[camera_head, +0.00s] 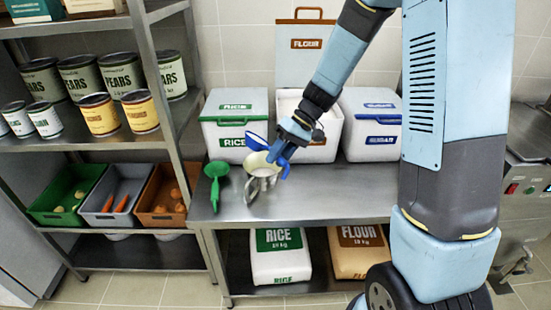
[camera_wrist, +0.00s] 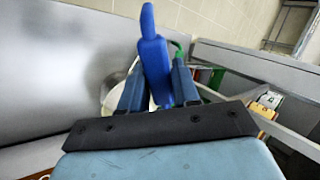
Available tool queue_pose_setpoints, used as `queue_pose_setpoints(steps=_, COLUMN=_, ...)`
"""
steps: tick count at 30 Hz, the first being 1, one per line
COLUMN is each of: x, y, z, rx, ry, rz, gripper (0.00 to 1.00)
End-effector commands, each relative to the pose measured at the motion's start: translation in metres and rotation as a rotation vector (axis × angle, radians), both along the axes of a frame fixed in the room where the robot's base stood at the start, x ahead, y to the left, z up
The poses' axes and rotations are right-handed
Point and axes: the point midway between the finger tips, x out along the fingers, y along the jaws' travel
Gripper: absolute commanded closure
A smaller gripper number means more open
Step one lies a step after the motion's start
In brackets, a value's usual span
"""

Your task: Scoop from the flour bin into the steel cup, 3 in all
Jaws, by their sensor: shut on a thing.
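My gripper (camera_head: 276,156) is shut on the handle of a blue scoop (camera_head: 258,143), above the counter in front of the bins. The blue handle (camera_wrist: 153,62) stands between my fingers in the wrist view. A pale cream patch shows at the scoop; I cannot tell how much of it is flour. The steel cup (camera_head: 252,188) is just below the scoop, partly hidden by it, and its contents are not visible. The flour bin (camera_head: 325,143) stands behind, partly hidden by my arm. Its lid (camera_head: 301,70) with a brown FLOUR label is raised.
A green scoop (camera_head: 216,172) lies on the steel counter (camera_head: 345,190) left of the cup. The closed rice bin (camera_head: 223,106) and sugar bin (camera_head: 371,108) flank the flour bin. Shelves with cans and vegetable crates stand left. The counter's right front is clear.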

Motion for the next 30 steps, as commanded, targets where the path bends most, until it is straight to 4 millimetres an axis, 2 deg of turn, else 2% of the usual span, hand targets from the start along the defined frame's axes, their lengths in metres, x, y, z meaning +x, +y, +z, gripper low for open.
queue_pose_setpoints(steps=9, x=0.006, y=-0.012, z=-0.002, rx=0.287, ry=0.147, rz=-0.005, gripper=1.00)
queue_pose_setpoints(steps=30, x=0.017, y=-0.033, z=-0.016, rx=0.772, ry=0.394, rz=-0.002, gripper=1.00)
